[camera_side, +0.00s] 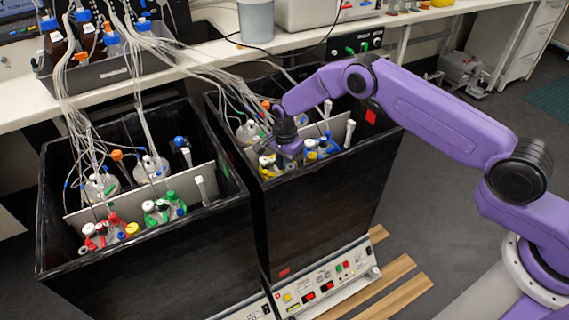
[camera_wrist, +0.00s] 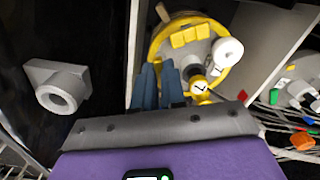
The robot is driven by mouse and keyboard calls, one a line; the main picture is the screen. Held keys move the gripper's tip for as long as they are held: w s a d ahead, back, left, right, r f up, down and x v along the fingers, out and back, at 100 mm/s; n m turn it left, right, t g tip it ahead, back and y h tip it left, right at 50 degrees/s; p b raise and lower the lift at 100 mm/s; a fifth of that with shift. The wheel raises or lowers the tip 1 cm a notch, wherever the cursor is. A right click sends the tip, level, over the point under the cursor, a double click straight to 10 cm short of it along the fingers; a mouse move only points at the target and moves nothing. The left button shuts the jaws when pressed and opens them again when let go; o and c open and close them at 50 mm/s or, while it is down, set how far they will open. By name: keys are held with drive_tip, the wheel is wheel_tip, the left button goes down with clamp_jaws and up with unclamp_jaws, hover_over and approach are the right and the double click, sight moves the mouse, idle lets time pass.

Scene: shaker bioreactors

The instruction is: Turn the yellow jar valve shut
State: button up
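The yellow jar (camera_side: 266,168) stands in the right-hand black box, just left of and below my gripper (camera_side: 287,151) in the side view. In the wrist view its round yellow-rimmed lid (camera_wrist: 158,42) carries yellow blocks, a white cap (camera_wrist: 229,50) and a small yellow fitting with a white, marked face (camera_wrist: 199,86). I cannot tell for sure which part is the valve. My gripper's two blue-grey fingers (camera_wrist: 158,72) point at the lid's near left edge, left of the marked fitting.
A blue-capped jar (camera_side: 318,150) stands just right of my gripper. A grey divider (camera_side: 251,155) and several tubes crowd the box. The left box (camera_side: 150,265) holds red and green jars. In the wrist view a grey socket-like part (camera_wrist: 60,88) sits on the dark wall.

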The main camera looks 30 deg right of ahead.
drive_tip(key=o, duration=0.4)
drive_tip(key=shift+r, duration=0.1)
wheel_tip(320, 180, up, 17)
drive_tip(key=shift+r, duration=0.15)
idle(0.4)
